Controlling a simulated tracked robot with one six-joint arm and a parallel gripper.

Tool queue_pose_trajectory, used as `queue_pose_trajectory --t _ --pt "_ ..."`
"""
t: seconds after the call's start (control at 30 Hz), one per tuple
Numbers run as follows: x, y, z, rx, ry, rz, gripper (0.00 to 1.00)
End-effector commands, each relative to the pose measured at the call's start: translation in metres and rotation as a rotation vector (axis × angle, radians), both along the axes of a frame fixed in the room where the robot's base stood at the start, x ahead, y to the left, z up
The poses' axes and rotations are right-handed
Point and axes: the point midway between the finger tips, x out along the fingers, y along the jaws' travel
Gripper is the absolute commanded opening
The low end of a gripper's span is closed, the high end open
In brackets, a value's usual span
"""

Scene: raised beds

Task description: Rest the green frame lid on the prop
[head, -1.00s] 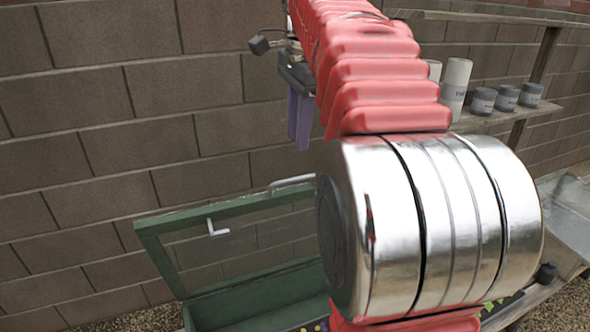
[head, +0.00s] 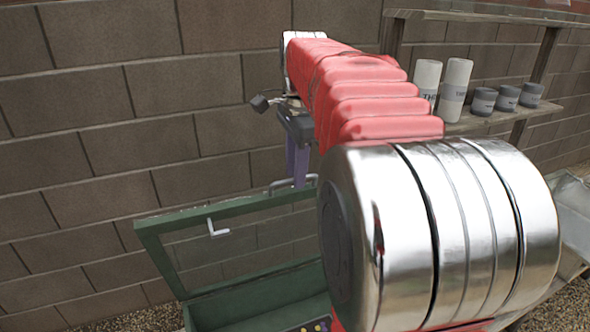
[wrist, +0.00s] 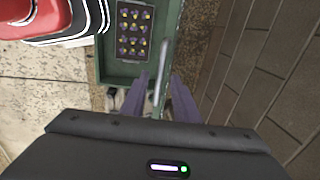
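The green frame lid (head: 165,259) stands raised and tilted at the back of its green box (head: 210,313) in the head view. Its pale handle (head: 280,185) is on the top edge; it also shows in the wrist view (wrist: 164,62). A small white bent prop (head: 218,231) shows at the lid's left side. My gripper (head: 299,180) points down at the handle. In the wrist view its purple fingers (wrist: 160,98) are apart, with the handle between them in the picture. I cannot tell whether they touch it. My arm hides the lid's right part.
A brick wall (head: 100,150) stands close behind the lid. A wooden shelf (head: 490,119) at the right holds white cylinders (head: 456,85) and grey pots (head: 507,97). A dark seedling tray (wrist: 133,28) lies inside the box. Gravel (head: 120,306) borders the box.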

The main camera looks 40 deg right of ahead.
Motion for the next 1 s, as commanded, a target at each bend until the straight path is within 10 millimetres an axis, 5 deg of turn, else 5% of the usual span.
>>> queue_pose_trajectory --t 0.5,1.0 --pt "-0.0001 -0.0005 0.0003 0.0 0.0 -0.001 0.0" --pt "-0.0002 -0.0009 0.0006 0.0 -0.002 -0.002 0.0"
